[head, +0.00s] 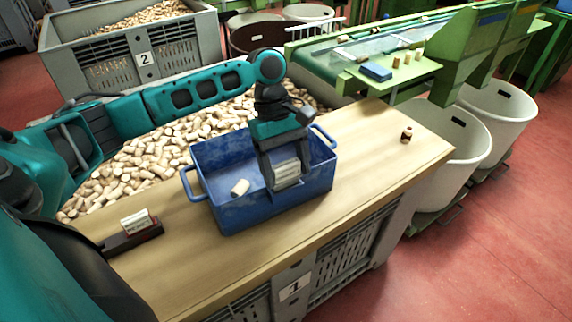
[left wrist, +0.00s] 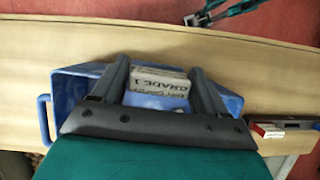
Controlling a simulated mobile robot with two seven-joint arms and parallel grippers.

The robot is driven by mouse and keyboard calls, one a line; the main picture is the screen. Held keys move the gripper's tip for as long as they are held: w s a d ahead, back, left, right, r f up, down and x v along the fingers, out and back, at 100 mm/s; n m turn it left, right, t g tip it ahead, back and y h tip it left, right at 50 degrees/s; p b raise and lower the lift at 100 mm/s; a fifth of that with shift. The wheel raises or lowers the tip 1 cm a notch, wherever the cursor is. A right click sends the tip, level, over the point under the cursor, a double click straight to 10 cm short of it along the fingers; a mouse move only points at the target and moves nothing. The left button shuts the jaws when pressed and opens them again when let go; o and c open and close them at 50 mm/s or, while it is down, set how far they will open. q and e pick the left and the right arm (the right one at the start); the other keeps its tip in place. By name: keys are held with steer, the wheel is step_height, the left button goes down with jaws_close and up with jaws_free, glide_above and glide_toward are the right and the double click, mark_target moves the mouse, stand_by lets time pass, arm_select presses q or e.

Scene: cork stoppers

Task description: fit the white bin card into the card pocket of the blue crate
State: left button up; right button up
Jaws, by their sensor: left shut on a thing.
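The blue crate (head: 262,218) stands on the wooden table with a single cork (head: 240,187) inside. My left gripper (head: 286,172) is over the crate's near wall, shut on the white bin card (head: 287,174). In the left wrist view the card (left wrist: 160,80) shows upside-down print, "BIN CARD GRADE 1", between the two dark fingers (left wrist: 160,88). The card is at the rim of the near wall. The card pocket is hidden or too small to make out, so I cannot tell whether the card touches it.
A small brown item (head: 407,135) is at the table's right. Loose corks (head: 170,140) fill the space behind; white bins (head: 497,112) stand at the right.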

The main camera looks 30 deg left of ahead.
arm_select(q)
steer(key=shift+f, duration=0.95)
stand_by(0.6)
steer(key=o, duration=1.1)
steer(key=shift+c, duration=0.2)
steer(key=v, duration=1.3)
steer(key=shift+f, duration=0.1)
